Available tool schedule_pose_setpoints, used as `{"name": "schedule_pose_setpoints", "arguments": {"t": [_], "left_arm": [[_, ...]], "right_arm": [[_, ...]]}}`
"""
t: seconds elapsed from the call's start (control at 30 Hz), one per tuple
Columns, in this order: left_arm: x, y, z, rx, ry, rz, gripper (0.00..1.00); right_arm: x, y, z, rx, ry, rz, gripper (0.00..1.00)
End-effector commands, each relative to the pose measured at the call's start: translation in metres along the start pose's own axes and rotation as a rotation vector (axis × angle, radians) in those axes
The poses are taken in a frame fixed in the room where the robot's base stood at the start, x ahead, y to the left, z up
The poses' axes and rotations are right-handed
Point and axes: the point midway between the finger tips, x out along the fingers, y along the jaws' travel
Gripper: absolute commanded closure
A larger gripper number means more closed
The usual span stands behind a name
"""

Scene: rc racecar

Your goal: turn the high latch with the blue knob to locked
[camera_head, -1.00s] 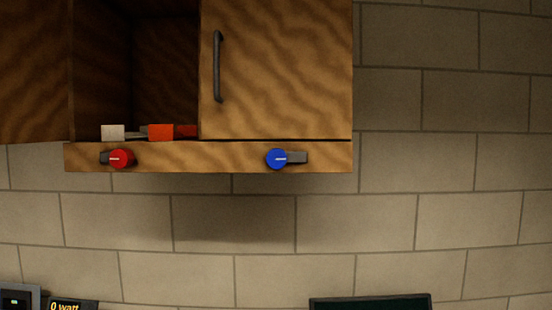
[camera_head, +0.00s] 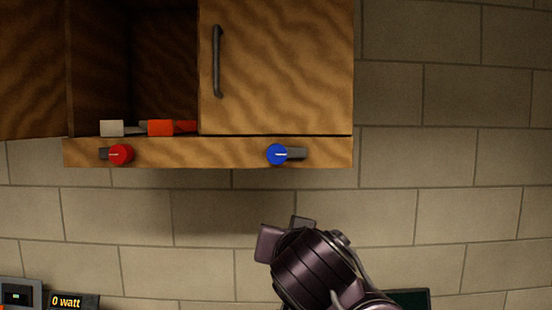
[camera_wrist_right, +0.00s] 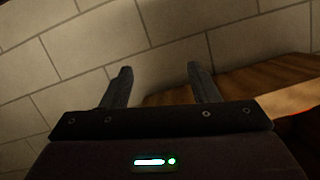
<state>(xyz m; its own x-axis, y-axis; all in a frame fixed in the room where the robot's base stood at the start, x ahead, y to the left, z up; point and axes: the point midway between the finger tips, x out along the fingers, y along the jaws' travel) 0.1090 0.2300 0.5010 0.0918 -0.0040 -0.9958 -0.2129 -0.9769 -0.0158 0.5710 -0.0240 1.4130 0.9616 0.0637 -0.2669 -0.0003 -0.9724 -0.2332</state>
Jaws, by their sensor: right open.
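The blue knob (camera_head: 277,154) sits on the wooden rail under the cabinet's shut right door, with a grey latch bar (camera_head: 297,154) pointing right from it. The white mark on the knob lies level. My right gripper (camera_head: 286,228) is below the blue knob, apart from it, in the head view. In the right wrist view its two fingers (camera_wrist_right: 160,80) are spread with nothing between them. They face the block wall, with wood to the right. The blue knob is not seen in the wrist view. My left gripper is not in view.
A red knob (camera_head: 121,154) is on the same rail at left, below an open compartment. White (camera_head: 112,128) and orange (camera_head: 160,127) objects lie in that compartment. The door has a dark handle (camera_head: 217,62). A "0 watt" display (camera_head: 66,302) and a dark panel (camera_head: 412,299) are low down.

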Motion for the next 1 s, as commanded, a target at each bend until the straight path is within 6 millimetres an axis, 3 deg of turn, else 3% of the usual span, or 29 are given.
{"name": "schedule_pose_setpoints", "arguments": {"t": [0.03, 0.1, 0.3, 0.47, 0.8, 1.0], "left_arm": [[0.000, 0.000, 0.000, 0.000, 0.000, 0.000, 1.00], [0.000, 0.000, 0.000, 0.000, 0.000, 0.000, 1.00], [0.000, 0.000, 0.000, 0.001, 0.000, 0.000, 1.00], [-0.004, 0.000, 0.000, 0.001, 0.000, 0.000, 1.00], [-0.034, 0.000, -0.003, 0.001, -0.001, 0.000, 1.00], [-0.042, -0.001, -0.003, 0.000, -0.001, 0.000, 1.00]], "right_arm": [[-0.011, -0.013, -0.028, 0.009, 0.064, -0.003, 0.45], [-0.024, -0.027, -0.055, 0.028, 0.130, -0.005, 0.45], [-0.051, -0.050, -0.103, 0.068, 0.253, -0.009, 0.45], [-0.053, -0.054, -0.115, 0.078, 0.278, -0.008, 0.45], [-0.004, -0.053, -0.132, 0.077, 0.276, -0.006, 0.45], [0.015, -0.054, -0.134, 0.077, 0.276, -0.009, 0.45]]}}
